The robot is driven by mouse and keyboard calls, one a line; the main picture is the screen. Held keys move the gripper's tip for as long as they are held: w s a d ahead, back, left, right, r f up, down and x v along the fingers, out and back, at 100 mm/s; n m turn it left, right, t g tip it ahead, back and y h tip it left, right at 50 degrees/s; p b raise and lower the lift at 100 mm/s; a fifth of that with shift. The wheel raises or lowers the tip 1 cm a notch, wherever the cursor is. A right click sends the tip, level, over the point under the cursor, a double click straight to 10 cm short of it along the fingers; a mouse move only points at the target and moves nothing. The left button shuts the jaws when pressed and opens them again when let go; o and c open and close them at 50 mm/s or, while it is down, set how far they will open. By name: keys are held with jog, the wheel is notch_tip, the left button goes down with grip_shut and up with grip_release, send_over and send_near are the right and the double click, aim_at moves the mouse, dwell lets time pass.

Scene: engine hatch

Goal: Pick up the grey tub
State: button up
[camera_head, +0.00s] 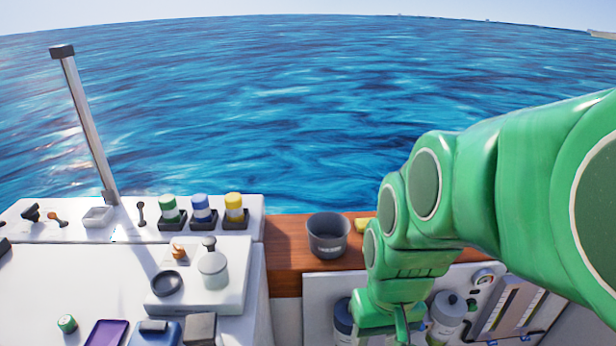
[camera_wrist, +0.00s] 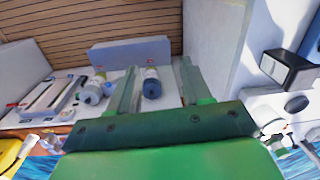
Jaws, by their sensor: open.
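The grey tub (camera_head: 328,237) is dark, round and open-topped. It stands upright on the wooden ledge, left of my arm in the head view. I cannot make it out in the wrist view. My gripper (camera_wrist: 158,68) is open, with its two fingers apart and the tub not between them. In the head view my gripper (camera_head: 390,325) hangs to the right of the tub and lower, in front of the white panel, its fingertips cut off or hidden. A bottle (camera_wrist: 152,84) shows between the fingers in the wrist view, apparently beyond them.
A yellow item (camera_head: 361,225) lies close to the tub's right side. Bottles (camera_head: 446,312) and a gauge panel (camera_head: 512,308) are by my gripper. The white counter (camera_head: 120,262) at left holds several coloured bottles, a grey pot (camera_head: 213,270) and a black ring (camera_head: 166,284).

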jog(key=w+a+f+n+t+y, duration=0.1)
jog(key=w+a+f+t, duration=0.4)
jog(key=w, duration=1.2)
jog(key=w+a+f+n+t, duration=0.2)
jog(key=w+a+f, duration=0.3)
jog(key=w, duration=1.1)
jog(key=shift+w+d+f+n+t+h, duration=0.3)
jog(key=shift+w+f+t+h, duration=0.8)
jog(key=shift+w+f, duration=1.95)
jog(key=shift+w+d+f+n+t+h, duration=0.3)
jog(key=shift+w+f+t+h, duration=0.85)
jog(key=shift+w, duration=3.55)
jog(key=shift+w+d+f+n+t+h, duration=0.2)
jog(key=shift+w+f+n+t+h, duration=0.35)
jog(key=shift+w+f+t, duration=1.85)
jog(key=w+g, duration=0.1)
jog(key=w, duration=0.1)
jog(key=shift+w+f+g, duration=0.15)
jog(key=shift+w+g, duration=0.2)
jog(key=shift+w, duration=0.05)
grip_shut()
